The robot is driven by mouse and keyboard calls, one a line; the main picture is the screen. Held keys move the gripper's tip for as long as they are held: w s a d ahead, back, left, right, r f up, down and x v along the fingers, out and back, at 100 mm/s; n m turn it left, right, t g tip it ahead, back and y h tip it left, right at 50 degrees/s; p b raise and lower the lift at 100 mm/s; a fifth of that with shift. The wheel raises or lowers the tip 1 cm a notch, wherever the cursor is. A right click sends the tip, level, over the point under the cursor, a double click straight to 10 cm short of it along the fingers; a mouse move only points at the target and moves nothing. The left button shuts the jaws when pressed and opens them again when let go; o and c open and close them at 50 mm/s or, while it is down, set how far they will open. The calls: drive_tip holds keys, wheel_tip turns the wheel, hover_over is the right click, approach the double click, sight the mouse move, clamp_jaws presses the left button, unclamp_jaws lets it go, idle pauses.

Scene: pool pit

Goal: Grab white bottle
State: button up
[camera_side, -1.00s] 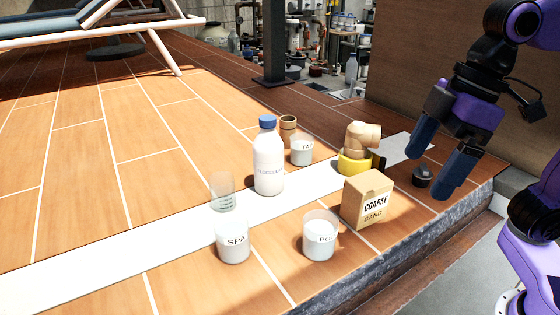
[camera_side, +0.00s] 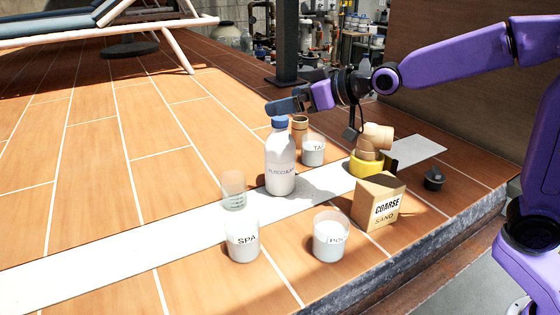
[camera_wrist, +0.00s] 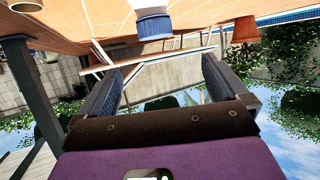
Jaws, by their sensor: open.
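The white bottle (camera_side: 280,165) with a blue cap stands upright on the pale strip of the deck in the side view. My gripper (camera_side: 272,106) is level with the top of the bottle, fingers pointing left, and overlaps the upper edge of the cap in the picture. In the wrist view, my gripper (camera_wrist: 161,65) has its two fingers wide apart with nothing between them. The blue cap (camera_wrist: 154,27) lies just past the fingertips, roughly centred between them, with a little of the white bottle above it. Contact with the cap cannot be told.
A jar marked TA (camera_side: 313,152) and a brown cylinder (camera_side: 299,128) stand close behind the bottle's right. A clear cup (camera_side: 233,190), a SPA cup (camera_side: 242,243), another cup (camera_side: 331,240), a sand box (camera_side: 379,204) and a yellow-based pipe fitting (camera_side: 366,167) surround it.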

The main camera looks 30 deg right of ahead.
sight(292, 146)
wheel_tip(292, 146, down, 11)
drive_tip(key=shift+s+r, duration=0.1)
drive_tip(key=shift+x, duration=2.55)
drive_tip(key=c, duration=1.2)
drive_tip(key=shift+c, duration=1.1)
drive_tip(key=shift+r, duration=0.2)
